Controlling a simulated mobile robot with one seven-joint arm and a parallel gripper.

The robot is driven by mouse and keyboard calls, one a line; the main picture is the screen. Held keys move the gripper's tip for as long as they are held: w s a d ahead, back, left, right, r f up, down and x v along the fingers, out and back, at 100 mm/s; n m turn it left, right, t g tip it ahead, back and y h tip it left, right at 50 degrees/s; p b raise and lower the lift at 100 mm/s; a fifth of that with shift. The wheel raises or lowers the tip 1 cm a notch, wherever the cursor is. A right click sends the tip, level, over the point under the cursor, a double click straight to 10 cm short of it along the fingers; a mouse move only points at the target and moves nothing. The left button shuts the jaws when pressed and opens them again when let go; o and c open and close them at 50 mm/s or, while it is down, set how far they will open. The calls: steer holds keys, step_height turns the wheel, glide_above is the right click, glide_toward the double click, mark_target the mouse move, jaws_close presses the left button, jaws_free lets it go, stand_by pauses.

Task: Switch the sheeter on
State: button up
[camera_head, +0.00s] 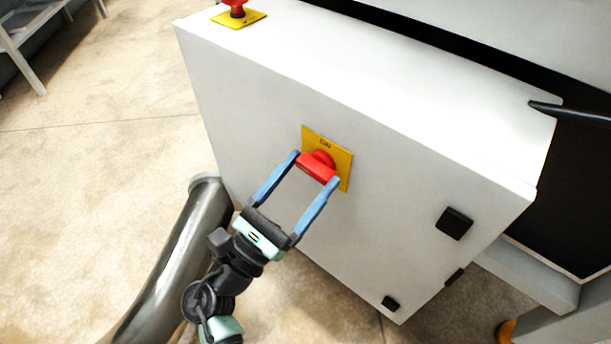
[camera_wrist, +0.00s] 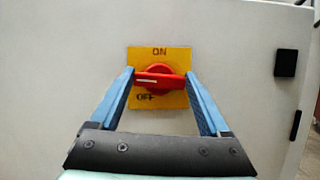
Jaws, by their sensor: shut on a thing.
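The sheeter's white cabinet (camera_head: 400,150) fills the middle of the head view. On its front is a yellow plate (camera_head: 343,178) with a red rotary switch (camera_head: 318,164). In the wrist view the plate (camera_wrist: 180,57) reads ON at the top and OFF at the lower left, and the red switch (camera_wrist: 160,78) has its handle lying about level, with a pale mark at its left part. My gripper (camera_head: 318,168) has its two blue fingers on either side of the handle and is shut on it; the fingertips also show in the wrist view (camera_wrist: 160,74).
A red button on a yellow plate (camera_head: 240,17) is on the cabinet's top left. Black square fittings (camera_head: 454,223) are on the front, right of the switch. A shiny metal pipe (camera_head: 175,265) stands left of my arm. A dark rod (camera_head: 570,112) sticks out at right.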

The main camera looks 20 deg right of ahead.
steer(key=m+g, duration=0.1)
steer(key=m, duration=0.2)
steer(key=m+g, duration=0.2)
steer(key=shift+a+f+m+h+b, duration=0.1)
steer(key=shift+m+h+b, duration=0.3)
steer(key=m+g, duration=0.1)
steer(key=m, duration=0.2)
steer(key=m+g, duration=0.1)
steer(key=m, duration=0.2)
steer(key=shift+g, duration=0.4)
steer(key=m+g, duration=0.1)
steer(key=m, duration=0.1)
steer(key=m+g+p, duration=0.1)
steer(key=m, duration=0.2)
steer(key=shift+w+r+y, duration=0.1)
steer(key=shift+r+y, duration=0.1)
steer(key=shift+y, duration=0.2)
steer(key=shift+m+g+y+p, duration=0.45)
steer(key=shift+m+y, duration=0.35)
steer(key=shift+m, duration=1.5)
steer(key=o, duration=1.2)
steer(key=shift+a, duration=0.1)
steer(key=a+p, duration=0.1)
steer(key=a, duration=0.3)
steer(key=s+a+p, duration=0.1)
steer(key=a, duration=0.3)
steer(key=s+a+p, duration=0.1)
steer(key=a, duration=0.3)
steer(key=shift+s+a, duration=0.25)
steer(key=shift+a, duration=0.1)
